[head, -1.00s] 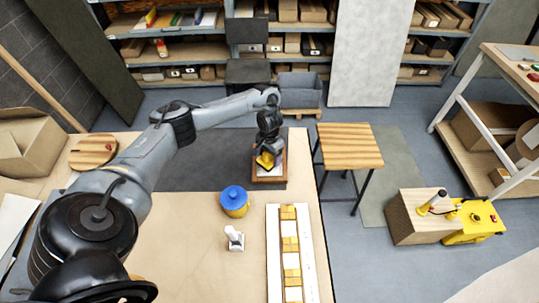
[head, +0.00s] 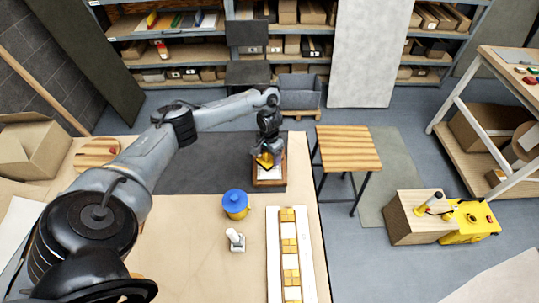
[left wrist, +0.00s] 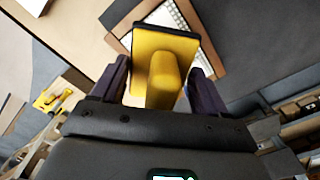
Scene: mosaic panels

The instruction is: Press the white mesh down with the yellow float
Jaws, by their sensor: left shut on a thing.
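My left gripper (head: 268,147) is shut on the yellow float (head: 264,160) above the wooden-framed panel (head: 282,180) at the table's far right corner. In the left wrist view the float's yellow back and handle (left wrist: 164,75) show between my two dark fingers (left wrist: 163,88). The white mesh (head: 268,175) lies inside the frame; its grid also shows in the left wrist view (left wrist: 166,14) past the float's dark edge. The float hides part of the mesh. I cannot tell whether float and mesh touch. My right gripper is not in view.
A yellow tub with a blue lid (head: 235,203), a small white tool (head: 235,240) and a white strip with yellow tiles (head: 273,262) are on the table (head: 190,270). A dark mat (head: 200,175) lies left of the panel. A wooden stool (head: 348,148) stands to the right.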

